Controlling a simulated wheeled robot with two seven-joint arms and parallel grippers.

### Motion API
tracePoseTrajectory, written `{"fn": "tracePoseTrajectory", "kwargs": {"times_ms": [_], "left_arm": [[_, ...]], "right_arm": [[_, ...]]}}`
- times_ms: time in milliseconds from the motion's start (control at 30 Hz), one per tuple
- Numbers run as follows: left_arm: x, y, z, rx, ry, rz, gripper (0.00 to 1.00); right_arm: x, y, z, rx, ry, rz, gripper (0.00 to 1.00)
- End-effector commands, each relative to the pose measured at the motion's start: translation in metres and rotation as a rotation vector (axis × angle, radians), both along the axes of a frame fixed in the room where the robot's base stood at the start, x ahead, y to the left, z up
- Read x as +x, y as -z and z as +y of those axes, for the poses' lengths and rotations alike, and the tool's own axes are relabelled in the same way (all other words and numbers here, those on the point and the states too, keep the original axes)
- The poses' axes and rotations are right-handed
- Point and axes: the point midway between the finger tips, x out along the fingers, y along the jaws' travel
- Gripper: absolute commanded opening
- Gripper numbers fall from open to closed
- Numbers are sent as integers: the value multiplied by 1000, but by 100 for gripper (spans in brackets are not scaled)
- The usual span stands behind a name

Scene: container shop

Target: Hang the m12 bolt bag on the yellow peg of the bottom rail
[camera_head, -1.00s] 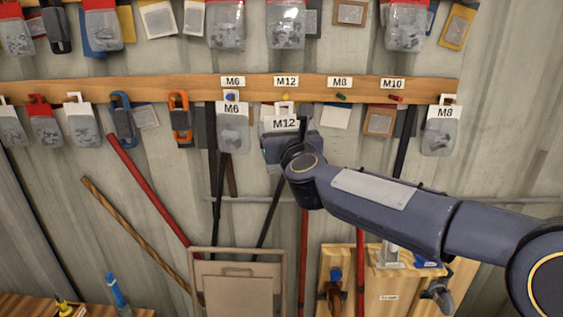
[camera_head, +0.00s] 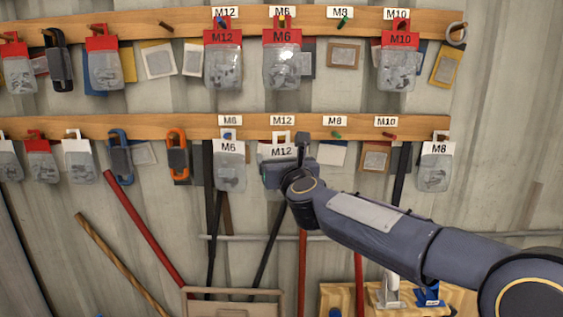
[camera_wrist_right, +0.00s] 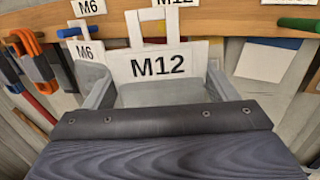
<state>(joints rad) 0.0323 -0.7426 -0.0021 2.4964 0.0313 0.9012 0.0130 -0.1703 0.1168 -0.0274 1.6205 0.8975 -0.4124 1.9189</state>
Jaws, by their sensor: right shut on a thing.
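The m12 bolt bag has a white M12 header (camera_head: 281,152) with a square hanging loop. It hangs upright in front of the bottom rail (camera_head: 305,127), under that rail's M12 label (camera_head: 283,120). My right gripper (camera_head: 288,168) is shut on the bag, and its body is mostly hidden behind the gripper. In the right wrist view the fingers (camera_wrist_right: 160,92) flank the bag below the header (camera_wrist_right: 158,64), and the loop overlaps the rail. The yellow peg of the bottom rail is not visible, so I cannot tell whether the loop is around it. My left gripper is not in view.
A white-header M6 bag (camera_head: 229,160) hangs close on the left, by the blue peg (camera_wrist_right: 70,32). The green peg (camera_head: 336,134) to the right is bare. A red-header M6 bag (camera_head: 282,60) hangs above on the upper rail. Poles lean below.

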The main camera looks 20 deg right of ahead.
Motion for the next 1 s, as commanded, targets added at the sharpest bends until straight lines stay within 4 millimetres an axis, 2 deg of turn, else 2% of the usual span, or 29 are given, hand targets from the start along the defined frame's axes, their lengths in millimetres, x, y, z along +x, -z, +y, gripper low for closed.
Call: {"fn": "tracePoseTrajectory", "kwargs": {"times_ms": [800, 1000], "left_arm": [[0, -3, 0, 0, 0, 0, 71], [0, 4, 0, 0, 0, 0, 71]], "right_arm": [[44, 3, -22, -2, 1, 0, 55], [52, 8, -25, 0, 1, 0, 55]]}}
